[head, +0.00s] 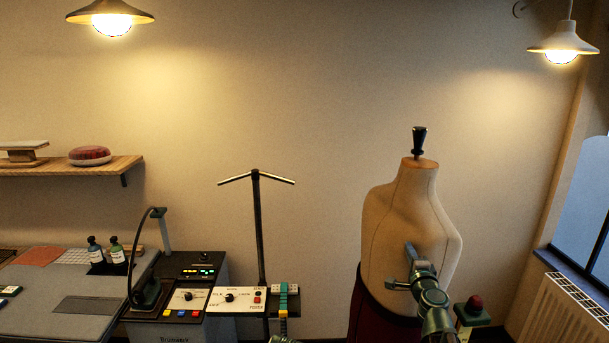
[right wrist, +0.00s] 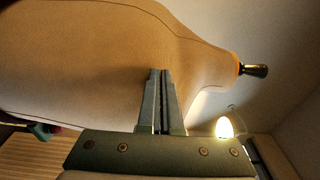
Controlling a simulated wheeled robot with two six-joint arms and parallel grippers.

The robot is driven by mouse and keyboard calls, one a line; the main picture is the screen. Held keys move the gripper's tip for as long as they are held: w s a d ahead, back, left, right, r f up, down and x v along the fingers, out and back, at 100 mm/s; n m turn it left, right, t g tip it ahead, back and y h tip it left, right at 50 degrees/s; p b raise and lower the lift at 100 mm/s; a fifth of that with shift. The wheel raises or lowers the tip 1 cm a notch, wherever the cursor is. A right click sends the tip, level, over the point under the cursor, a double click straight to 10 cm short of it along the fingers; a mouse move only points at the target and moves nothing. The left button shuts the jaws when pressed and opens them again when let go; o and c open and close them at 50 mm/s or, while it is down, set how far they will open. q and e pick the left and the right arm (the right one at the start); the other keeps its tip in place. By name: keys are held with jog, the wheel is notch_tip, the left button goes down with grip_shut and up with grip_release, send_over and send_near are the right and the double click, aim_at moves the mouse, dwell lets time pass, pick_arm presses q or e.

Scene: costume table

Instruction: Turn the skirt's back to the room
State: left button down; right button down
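The dress form (head: 405,220) stands right of centre in the head view, a beige torso with a dark knob on its neck. The dark red skirt (head: 375,315) shows only at its top, around the form's waist; the frame edge and my arm hide the rest. I cannot tell which side of the skirt faces out. My right gripper (head: 410,254) is in front of the torso, above the skirt. In the right wrist view its fingers (right wrist: 161,72) are together with nothing visible between them, against or close to the beige torso (right wrist: 100,55). My left gripper is not clearly visible.
A red push button (head: 474,303) on a post stands right of the form, near the radiator (head: 570,308). Left are a control console (head: 190,295), a T-shaped stand (head: 257,225), a white switch panel (head: 232,299) and a grey table (head: 60,300) with bottles.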

aim_at(426, 250)
jog(key=d+y, duration=0.1)
jog(key=d+n+y, duration=0.1)
jog(key=d, duration=0.1)
jog(key=d+n+y, duration=0.1)
jog(key=shift+s+d, duration=0.25)
jog(key=shift+d, duration=0.05)
jog(key=shift+d+n+y, duration=0.25)
jog(key=shift+n+y, duration=0.05)
jog(key=shift+y, duration=0.2)
jog(key=shift+s, duration=0.1)
jog(key=shift+a, duration=0.1)
